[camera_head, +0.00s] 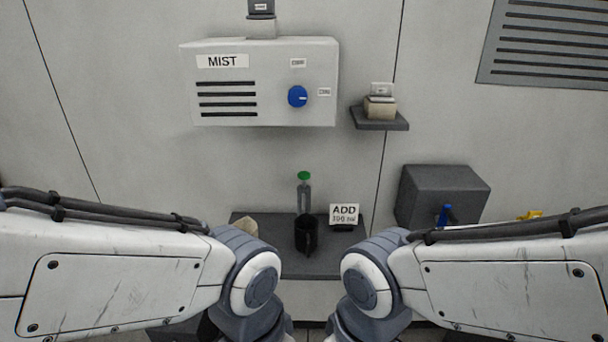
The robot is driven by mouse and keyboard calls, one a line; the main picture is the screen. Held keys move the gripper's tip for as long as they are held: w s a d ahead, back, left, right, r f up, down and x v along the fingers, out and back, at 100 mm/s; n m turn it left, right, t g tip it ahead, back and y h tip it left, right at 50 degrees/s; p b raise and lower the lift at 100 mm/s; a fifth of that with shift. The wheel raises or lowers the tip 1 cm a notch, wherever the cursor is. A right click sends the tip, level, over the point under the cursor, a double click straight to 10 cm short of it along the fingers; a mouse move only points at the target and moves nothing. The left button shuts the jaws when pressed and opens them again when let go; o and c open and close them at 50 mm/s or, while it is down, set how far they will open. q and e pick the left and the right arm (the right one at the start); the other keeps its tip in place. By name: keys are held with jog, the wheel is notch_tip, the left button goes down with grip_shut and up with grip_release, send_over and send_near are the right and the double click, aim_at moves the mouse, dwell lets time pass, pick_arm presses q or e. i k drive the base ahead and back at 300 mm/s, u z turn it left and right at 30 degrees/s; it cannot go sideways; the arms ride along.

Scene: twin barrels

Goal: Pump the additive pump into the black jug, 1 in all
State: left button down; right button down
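The additive pump (304,194) is a grey bottle with a green top (304,175). It stands on a dark shelf by the wall. The black jug (307,236) stands on the same shelf, just in front of the pump and partly overlapping its lower part in the view. A white card reading "ADD" (344,214) stands right of them; its smaller lower line is hard to read. My two arms come in from the left and right and bend down at the bottom middle. Both grippers are out of view below the picture.
A pale lump (244,226) lies at the shelf's left. A white MIST box (318,82) with a blue knob (297,96) hangs above. A small ledge (380,122) holds a beige block.

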aim_at(303, 176)
jog(key=z, duration=1.5)
jog(key=i, duration=1.1)
jog(key=u, duration=2.1)
